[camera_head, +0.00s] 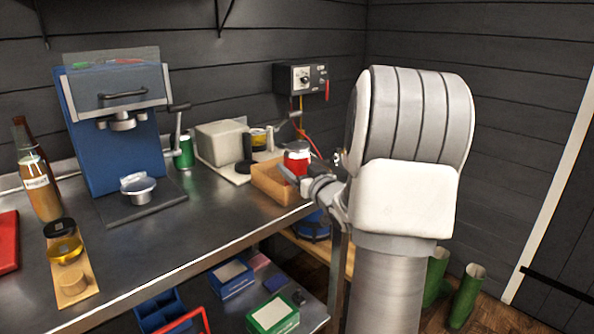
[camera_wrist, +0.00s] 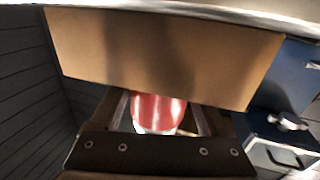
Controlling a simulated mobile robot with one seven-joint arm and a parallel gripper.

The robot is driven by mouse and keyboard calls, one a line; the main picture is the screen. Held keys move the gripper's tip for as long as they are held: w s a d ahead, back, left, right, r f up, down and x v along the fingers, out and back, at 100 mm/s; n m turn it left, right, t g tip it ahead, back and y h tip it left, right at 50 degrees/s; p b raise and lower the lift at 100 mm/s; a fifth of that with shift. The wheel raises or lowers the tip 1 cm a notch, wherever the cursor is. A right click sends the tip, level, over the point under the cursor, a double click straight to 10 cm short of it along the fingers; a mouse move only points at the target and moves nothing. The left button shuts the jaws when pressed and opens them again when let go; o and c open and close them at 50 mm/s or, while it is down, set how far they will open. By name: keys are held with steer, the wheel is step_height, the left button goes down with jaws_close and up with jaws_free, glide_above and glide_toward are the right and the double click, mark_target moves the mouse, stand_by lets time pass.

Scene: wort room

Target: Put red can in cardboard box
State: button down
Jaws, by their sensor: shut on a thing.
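The red can (camera_head: 297,159) is at the open cardboard box (camera_head: 268,186) on the steel counter, with its top above the box rim. My gripper (camera_head: 296,174) reaches in from the right and is shut on the can. In the wrist view the can (camera_wrist: 158,111) sits between the two fingers of my gripper (camera_wrist: 160,118), and a broad cardboard wall (camera_wrist: 160,52) is just beyond it. The can's lower part is hidden, so I cannot tell whether it touches the box floor.
A pale block-shaped container (camera_head: 220,142) and a green can (camera_head: 184,152) stand behind and left of the box. A blue press machine (camera_head: 115,140) is further left. A control box (camera_head: 301,78) with hanging cables is on the wall. The counter's front middle (camera_head: 190,225) is clear.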

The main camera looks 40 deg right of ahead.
steer(key=shift+f, duration=0.15)
jaws_free()
steer(key=shift+r, duration=0.35)
steer(key=p+v, duration=0.2)
steer(key=v, duration=1)
steer(key=shift+f, duration=0.2)
steer(key=shift+a, duration=0.15)
